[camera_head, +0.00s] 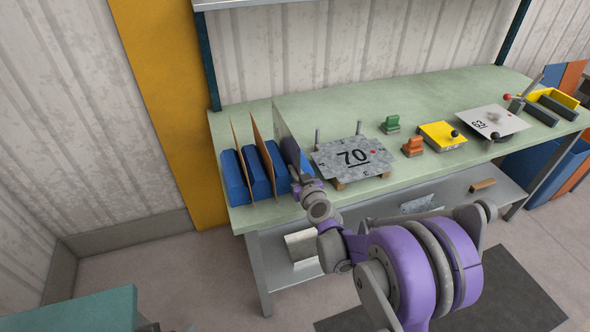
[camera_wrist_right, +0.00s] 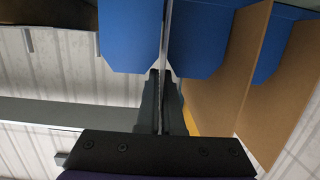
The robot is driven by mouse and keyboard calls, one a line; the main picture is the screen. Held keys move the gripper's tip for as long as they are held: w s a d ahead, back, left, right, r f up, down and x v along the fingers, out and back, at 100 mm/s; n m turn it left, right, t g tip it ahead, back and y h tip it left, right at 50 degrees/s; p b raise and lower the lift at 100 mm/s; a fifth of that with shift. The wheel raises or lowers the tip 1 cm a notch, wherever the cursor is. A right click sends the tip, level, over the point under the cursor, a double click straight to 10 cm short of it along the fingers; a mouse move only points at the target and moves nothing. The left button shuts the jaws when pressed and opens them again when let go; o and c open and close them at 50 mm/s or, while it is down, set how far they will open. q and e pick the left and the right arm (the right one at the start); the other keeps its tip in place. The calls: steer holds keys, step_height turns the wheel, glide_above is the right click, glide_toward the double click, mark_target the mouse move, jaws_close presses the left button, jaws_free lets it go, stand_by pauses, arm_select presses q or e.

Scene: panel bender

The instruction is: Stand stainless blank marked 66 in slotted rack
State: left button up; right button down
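The slotted rack (camera_head: 234,178) is a row of blue blocks at the left end of the bench. A thin grey metal blank (camera_head: 283,122) stands upright in the gap by the rack's rightmost block. In the right wrist view this blank (camera_wrist_right: 168,40) is seen edge-on between two blue blocks (camera_wrist_right: 205,40). My right gripper (camera_head: 291,152) is at the blank's near edge. In the wrist view its dark fingers (camera_wrist_right: 162,90) close on both sides of the blank. No number shows on this blank, so I cannot read its mark. My left gripper is out of view.
Brown sheets (camera_head: 240,150) stand in the rack's other slots. Right of the rack, a plate marked 70 (camera_head: 368,168) lies beside upright pins.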

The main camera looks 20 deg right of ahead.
steer(key=shift+f, duration=0.15)
steer(key=c, duration=1.5)
jaws_free()
steer(key=o, duration=0.5)
steer(key=shift+s, duration=0.45)
steer(key=shift+s+d+r+p, duration=0.1)
steer(key=shift+s+r+p, duration=0.15)
steer(key=shift+s, duration=1.4)
steer(key=shift+s+d+r+p, duration=0.1)
steer(key=shift+s+r, duration=0.3)
steer(key=shift+s, duration=1.2)
steer(key=shift+s+r+p, duration=0.2)
steer(key=shift+s+r, duration=0.1)
steer(key=shift+s, duration=1.35)
